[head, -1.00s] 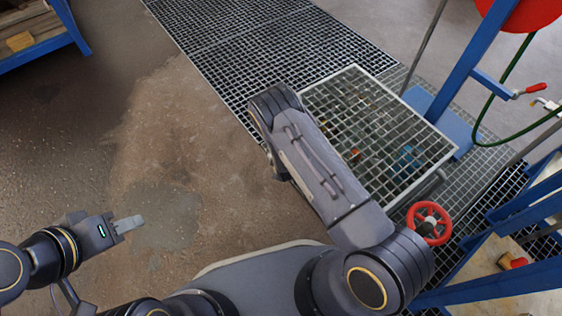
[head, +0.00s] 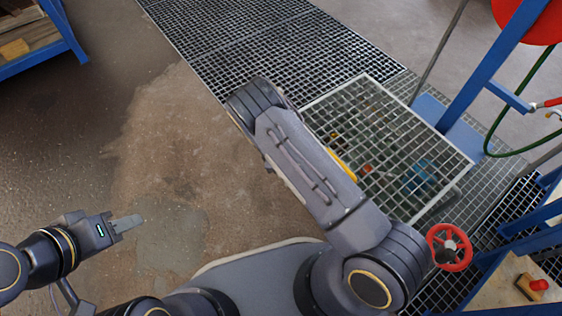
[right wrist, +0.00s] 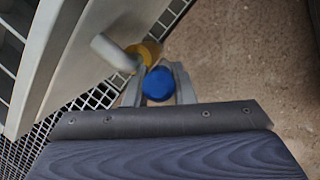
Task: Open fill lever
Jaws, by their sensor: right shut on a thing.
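In the right wrist view, a round blue knob (right wrist: 158,84) sits between the fingertips of my right gripper (right wrist: 158,90), which is shut on it. Just behind it are a yellow fitting (right wrist: 150,50) and a bent grey pipe (right wrist: 112,52) against a pale grey frame. Whether the blue knob is the fill lever's end I cannot tell. In the head view my right arm hides the right gripper; a yellow sliver (head: 342,163) shows beside that arm.
A grating-topped box (head: 400,140) stands right of my right arm. A red handwheel (head: 450,247) is beside its near corner. A blue frame (head: 495,50) with a green hose (head: 520,90) rises at the right. Floor at the left is clear up to a blue shelf (head: 45,50).

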